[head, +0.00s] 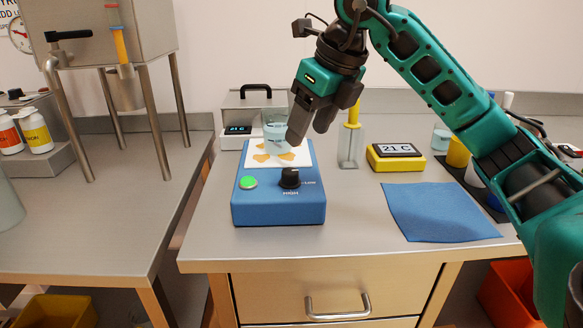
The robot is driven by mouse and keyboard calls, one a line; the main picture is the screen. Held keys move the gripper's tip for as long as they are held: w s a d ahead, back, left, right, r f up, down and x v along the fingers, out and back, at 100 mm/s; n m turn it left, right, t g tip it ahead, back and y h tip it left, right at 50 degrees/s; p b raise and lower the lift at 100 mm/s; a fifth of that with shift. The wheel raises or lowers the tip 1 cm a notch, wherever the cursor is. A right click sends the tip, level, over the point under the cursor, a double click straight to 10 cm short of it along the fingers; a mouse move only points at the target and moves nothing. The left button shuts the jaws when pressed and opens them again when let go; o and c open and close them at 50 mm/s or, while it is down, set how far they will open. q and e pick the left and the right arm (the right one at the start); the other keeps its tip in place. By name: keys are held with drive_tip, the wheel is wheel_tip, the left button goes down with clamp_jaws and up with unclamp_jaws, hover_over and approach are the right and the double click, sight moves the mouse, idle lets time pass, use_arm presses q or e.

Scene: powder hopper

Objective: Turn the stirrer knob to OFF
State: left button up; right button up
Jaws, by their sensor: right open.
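The blue stirrer (279,207) stands near the left front of the right-hand bench. Its black knob (290,178) is on the front face, with small labels beside and below it that are too small to read surely. A green button (248,183) is left of the knob. A clear beaker (276,132) stands on the stained white top plate (262,158). My right gripper (310,135) is open, fingers pointing down, above and behind the knob and apart from it. One finger overlaps the beaker's right side in the picture. My left gripper is not in view.
Behind are a grey bath (236,108) showing 21 C, a yellow-handled tool in a glass holder (350,142) and a yellow thermometer box (395,161). A blue cloth (440,212) lies at right. Bare bench lies between stirrer and cloth. A steel hopper (105,30) stands left.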

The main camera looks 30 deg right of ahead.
sight(290, 171)
use_arm(q)
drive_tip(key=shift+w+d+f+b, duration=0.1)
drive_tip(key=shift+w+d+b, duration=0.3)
drive_tip(key=shift+b, duration=0.3)
use_arm(e)
drive_tip(key=x, duration=1)
drive_tip(key=shift+w+r, duration=0.1)
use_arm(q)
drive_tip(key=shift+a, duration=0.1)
use_arm(e)
drive_tip(key=c, duration=1)
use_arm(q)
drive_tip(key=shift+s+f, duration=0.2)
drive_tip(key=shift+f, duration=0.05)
